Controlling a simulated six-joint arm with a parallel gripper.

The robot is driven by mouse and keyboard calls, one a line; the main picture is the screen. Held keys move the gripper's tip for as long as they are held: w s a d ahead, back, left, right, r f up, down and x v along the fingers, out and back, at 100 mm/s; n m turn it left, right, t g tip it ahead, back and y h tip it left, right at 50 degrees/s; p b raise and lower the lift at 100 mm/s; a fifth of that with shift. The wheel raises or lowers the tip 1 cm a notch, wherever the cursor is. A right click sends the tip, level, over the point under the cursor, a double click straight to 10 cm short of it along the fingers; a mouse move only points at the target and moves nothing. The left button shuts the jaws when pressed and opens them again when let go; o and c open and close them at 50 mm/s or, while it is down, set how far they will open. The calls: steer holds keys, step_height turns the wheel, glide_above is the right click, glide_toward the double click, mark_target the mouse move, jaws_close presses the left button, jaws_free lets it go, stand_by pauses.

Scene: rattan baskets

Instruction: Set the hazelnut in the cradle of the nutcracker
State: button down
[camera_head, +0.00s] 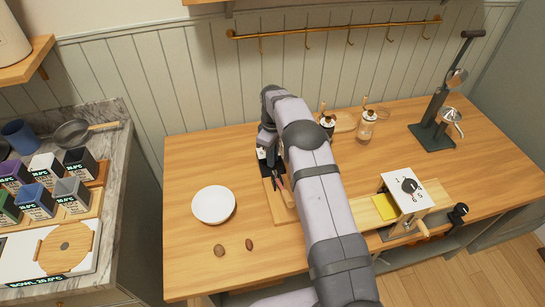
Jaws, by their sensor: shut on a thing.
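My gripper (277,183) points down over a narrow wooden board (276,209) near the middle of the table, with my arm reaching in from the front. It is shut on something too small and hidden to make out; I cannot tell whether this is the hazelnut. A brown nut (219,249) and a smaller reddish-brown nut (249,244) lie apart on the table, in front of the white bowl. I cannot make out the nutcracker or its cradle for certain; my gripper and arm cover part of the board.
The white bowl (213,205) stands left of the board. Bottles (367,125) stand behind my arm. A dark lever stand (436,120) and a white dial machine (407,191) are on the right. The wooden table (183,160) is clear at its left edge.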

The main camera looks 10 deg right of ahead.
steer(key=shift+f+b, duration=0.85)
steer(key=shift+f, duration=0.45)
steer(key=c, duration=1.6)
jaws_free()
steer(key=shift+f, duration=0.1)
steer(key=shift+c, duration=0.2)
steer(key=shift+w+r+b, duration=0.2)
steer(key=shift+r+b, duration=0.15)
steer(key=shift+r, duration=0.2)
steer(key=r+b, duration=0.1)
steer(key=r, duration=0.4)
steer(key=shift+s+r, duration=0.1)
steer(key=shift+s, duration=0.1)
steer(key=shift+w+r+b, duration=0.25)
steer(key=shift+r+b, duration=0.1)
steer(key=shift+r, duration=0.05)
steer(key=shift+s+d+r, duration=0.1)
steer(key=shift+r, duration=0.1)
